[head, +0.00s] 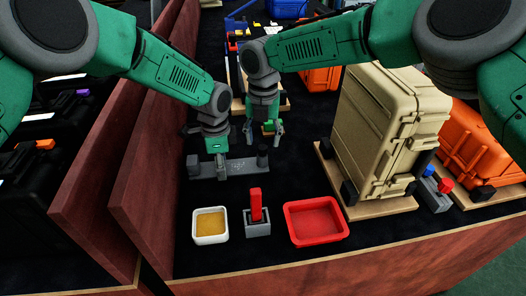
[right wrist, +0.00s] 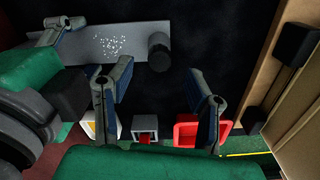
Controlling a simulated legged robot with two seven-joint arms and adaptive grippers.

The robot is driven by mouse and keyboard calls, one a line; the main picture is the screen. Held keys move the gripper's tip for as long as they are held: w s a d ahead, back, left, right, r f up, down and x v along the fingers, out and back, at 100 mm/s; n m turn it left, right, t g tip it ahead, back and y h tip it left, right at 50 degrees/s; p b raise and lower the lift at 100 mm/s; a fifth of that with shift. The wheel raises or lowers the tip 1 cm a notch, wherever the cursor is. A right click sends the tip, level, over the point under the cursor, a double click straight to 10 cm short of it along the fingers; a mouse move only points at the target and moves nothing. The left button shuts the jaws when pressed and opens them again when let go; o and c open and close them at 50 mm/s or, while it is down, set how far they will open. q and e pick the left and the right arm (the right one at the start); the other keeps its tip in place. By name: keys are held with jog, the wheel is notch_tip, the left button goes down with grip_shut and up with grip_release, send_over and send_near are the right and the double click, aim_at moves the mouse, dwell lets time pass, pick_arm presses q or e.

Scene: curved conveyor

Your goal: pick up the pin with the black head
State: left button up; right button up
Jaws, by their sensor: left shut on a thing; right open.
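A grey plate (head: 247,168) with white specks lies on the dark surface; it also shows in the right wrist view (right wrist: 135,42). An upright black cylinder, seemingly the pin's black head (head: 262,155), stands at its right end; it also shows in the right wrist view (right wrist: 159,50). The pin's shaft is hidden. My left gripper (head: 220,172) is down at the plate, left of the specks, and seems shut on the plate; the contact is partly hidden. My right gripper (head: 263,133) is open and empty, just behind the black head; its fingers are apart in the right wrist view (right wrist: 160,72).
In front stand a white tray with yellow contents (head: 209,238), a grey block with a red upright piece (head: 256,228) and a red tray (head: 289,232). A tan case (head: 380,130) stands on a wooden board at right. A reddish wall (head: 150,170) runs along the left.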

aim_at(263, 147)
jog(key=f, duration=0.3)
jog(key=shift+w+f, duration=0.2)
jog(key=shift+f, duration=0.2)
grip_shut()
notch_tip(263, 147, up, 17)
dwell(1.3)
pick_arm(q)
jog(key=o, duration=1.6)
